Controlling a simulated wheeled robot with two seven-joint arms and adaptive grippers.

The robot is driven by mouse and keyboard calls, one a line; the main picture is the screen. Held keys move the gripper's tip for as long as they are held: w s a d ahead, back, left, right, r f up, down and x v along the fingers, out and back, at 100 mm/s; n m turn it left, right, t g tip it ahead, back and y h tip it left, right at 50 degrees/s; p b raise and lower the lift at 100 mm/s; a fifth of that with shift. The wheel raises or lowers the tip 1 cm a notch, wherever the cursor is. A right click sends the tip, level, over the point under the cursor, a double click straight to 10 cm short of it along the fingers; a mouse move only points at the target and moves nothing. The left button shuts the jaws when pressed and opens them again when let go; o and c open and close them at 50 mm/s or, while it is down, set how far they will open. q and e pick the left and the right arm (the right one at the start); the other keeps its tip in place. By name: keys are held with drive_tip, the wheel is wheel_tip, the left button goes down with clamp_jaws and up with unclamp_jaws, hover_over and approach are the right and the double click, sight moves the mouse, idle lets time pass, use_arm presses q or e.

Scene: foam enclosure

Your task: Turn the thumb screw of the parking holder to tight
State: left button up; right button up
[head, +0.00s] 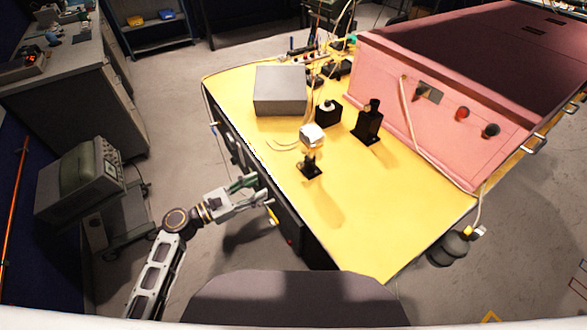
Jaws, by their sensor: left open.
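Several black holders stand on the yellow tabletop (365,225). The nearest is a small post on a black base (310,170) with a pale, cube-shaped head (312,135) on top. A taller black holder (368,124) stands behind it to the right, and a squat black block with a pale round part (328,111) stands farther back. I cannot tell which one is the parking holder, and no thumb screw can be made out. My left gripper (262,190) is open and appears empty, near the table's left edge, left of the nearest post. My right gripper is out of view.
A grey box (281,90) sits at the table's back left. A pink enclosure (440,110) with knobs and a hanging cable borders the table's right side. Thin cables curl near the nearest post. The front of the tabletop is clear. A monitor on a cart (85,180) stands at the left.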

sight(299, 167)
use_arm(q)
drive_tip(key=shift+p+x, duration=1.15)
drive_tip(key=shift+x, duration=5.75)
clamp_jaws()
